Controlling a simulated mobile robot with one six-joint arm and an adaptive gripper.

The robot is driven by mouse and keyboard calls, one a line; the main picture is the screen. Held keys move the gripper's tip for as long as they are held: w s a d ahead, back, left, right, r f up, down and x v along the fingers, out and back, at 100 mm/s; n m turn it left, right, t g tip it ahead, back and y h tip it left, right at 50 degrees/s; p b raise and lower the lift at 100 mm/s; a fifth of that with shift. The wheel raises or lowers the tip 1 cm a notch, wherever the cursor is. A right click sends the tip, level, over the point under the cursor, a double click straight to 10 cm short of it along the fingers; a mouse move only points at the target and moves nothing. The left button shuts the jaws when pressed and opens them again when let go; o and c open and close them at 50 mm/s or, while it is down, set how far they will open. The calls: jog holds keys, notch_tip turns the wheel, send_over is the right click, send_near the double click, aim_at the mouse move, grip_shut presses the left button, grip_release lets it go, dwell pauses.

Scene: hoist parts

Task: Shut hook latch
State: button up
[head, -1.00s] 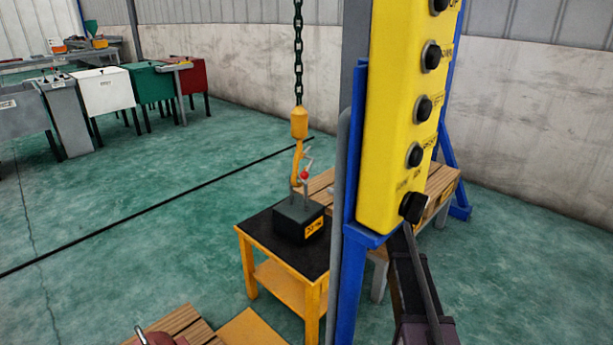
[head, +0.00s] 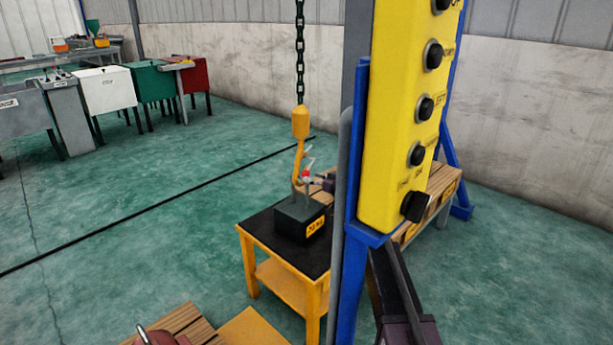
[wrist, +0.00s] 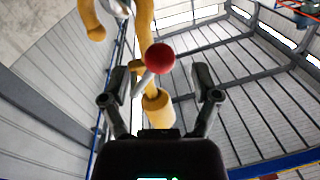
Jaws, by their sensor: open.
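The yellow-orange hook (head: 297,165) hangs from a chain over a dark block with grey lugs (head: 300,218) on a small table. It also shows in the wrist view (wrist: 145,25). The latch, a thin grey lever (wrist: 143,84), sticks out from the hook and ends in a red ball (wrist: 160,58); the ball also shows in the head view (head: 306,174). My gripper (wrist: 160,80) is open, its dark fingers on either side of the lever and ball, with gaps visible.
The yellow button pendant (head: 395,130) and blue post (head: 352,200) stand close in front and hide much of my arm. A wooden-topped bench (head: 430,205) stands behind them. The black-topped table (head: 265,228) carries the block. Open green floor lies to the left.

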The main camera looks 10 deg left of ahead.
aim_at(305, 173)
jog(key=shift+x, duration=1.65)
grip_shut()
